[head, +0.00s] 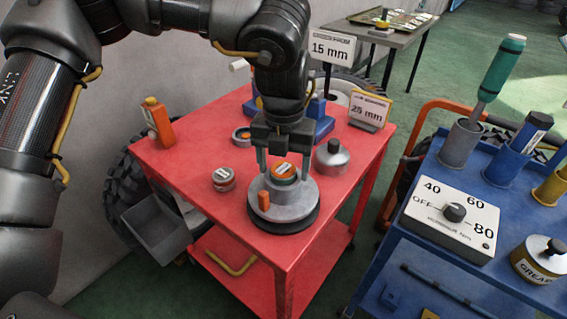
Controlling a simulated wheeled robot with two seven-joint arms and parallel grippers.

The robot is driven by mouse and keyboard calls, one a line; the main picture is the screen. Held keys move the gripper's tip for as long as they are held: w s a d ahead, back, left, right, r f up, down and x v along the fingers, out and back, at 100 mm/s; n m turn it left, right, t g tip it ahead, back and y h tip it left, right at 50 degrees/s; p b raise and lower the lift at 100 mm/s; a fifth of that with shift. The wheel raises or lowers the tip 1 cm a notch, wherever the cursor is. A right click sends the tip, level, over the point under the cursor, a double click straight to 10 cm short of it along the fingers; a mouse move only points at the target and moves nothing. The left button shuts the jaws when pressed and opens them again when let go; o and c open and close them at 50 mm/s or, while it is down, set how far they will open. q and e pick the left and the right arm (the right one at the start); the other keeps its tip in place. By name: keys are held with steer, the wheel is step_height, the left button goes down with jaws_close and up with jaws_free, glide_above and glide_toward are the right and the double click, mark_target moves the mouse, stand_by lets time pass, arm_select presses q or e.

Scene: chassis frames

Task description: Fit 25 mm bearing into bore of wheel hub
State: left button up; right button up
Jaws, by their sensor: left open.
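The wheel hub (297,207) is a grey flanged piece on a dark round base near the front of the red table, with a small orange block on its flange. A round bearing (285,170) with an orange face and a pale label sits at the top of the hub's raised centre. Whether it is fully seated in the bore I cannot tell. My left gripper (284,173) points down over the hub. Its fingers are open, one on each side of the bearing, with no clear grip on it. My right gripper is not in view.
On the red table (190,190) stand a round metal part (223,179), a ring with orange inside (241,136), a lidded metal pot (331,158), an orange bottle (158,122) and a 25 mm sign (370,111). A blue cart (395,262) with tools stands to the right.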

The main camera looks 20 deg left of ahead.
mark_target(284, 169)
arm_select(q)
steer(key=shift+r, duration=0.25)
step_height(284, 169, up, 12)
steer(key=p, duration=0.1)
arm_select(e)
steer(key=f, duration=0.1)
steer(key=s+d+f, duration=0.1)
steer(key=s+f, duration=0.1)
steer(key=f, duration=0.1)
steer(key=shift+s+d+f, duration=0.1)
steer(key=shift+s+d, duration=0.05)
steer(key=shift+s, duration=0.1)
